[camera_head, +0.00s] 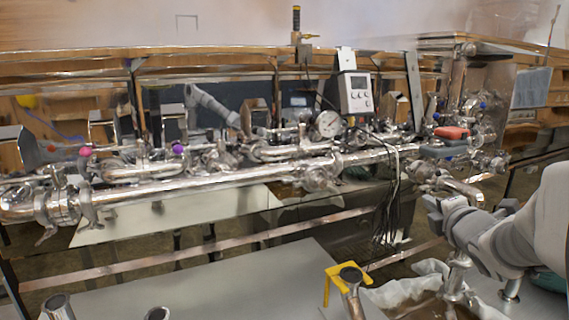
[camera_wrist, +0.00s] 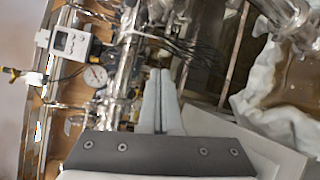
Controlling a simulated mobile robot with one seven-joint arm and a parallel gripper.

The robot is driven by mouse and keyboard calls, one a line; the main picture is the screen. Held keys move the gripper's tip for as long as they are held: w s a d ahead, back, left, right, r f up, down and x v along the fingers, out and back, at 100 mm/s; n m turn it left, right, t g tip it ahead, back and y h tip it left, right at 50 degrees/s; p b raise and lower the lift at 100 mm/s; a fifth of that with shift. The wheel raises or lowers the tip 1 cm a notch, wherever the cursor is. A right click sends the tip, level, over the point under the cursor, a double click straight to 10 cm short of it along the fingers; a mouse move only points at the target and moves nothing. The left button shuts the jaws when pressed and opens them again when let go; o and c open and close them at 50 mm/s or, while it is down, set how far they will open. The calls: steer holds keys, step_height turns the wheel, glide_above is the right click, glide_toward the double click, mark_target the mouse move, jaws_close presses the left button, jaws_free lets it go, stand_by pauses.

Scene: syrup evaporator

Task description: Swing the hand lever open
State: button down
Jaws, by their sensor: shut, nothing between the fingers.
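My gripper (camera_head: 432,207) is at the right in the head view, in front of the steel pipework and below the red handle. In the wrist view its two pale fingers (camera_wrist: 161,78) are together with nothing between them. A red handle (camera_head: 452,132) sits on the fittings at the right end of the pipe, above and apart from my gripper in the picture. A yellow angled handle (camera_head: 335,277) stands by a pipe end low in the middle. I cannot tell which of these is the hand lever.
A long steel pipe (camera_head: 250,177) with clamps and valves crosses the scene. A grey display box (camera_head: 356,93) and a round gauge (camera_head: 328,124) stand above it. Black cables (camera_head: 392,205) hang left of my gripper. White cloth (camera_wrist: 275,105) lies at the right in the wrist view.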

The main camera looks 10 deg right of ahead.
mark_target(435, 165)
steer(key=w+d+n, duration=0.2)
steer(key=w+d, duration=0.1)
steer(key=w, duration=0.7)
steer(key=shift+s+d+r+t+y+p, duration=0.2)
steer(key=shift+s+d+r+p, duration=0.1)
steer(key=shift+s+d+r, duration=0.3)
steer(key=shift+s+d+r+t+y+p, duration=0.25)
steer(key=shift+s+d+r, duration=0.2)
steer(key=shift+d, duration=0.25)
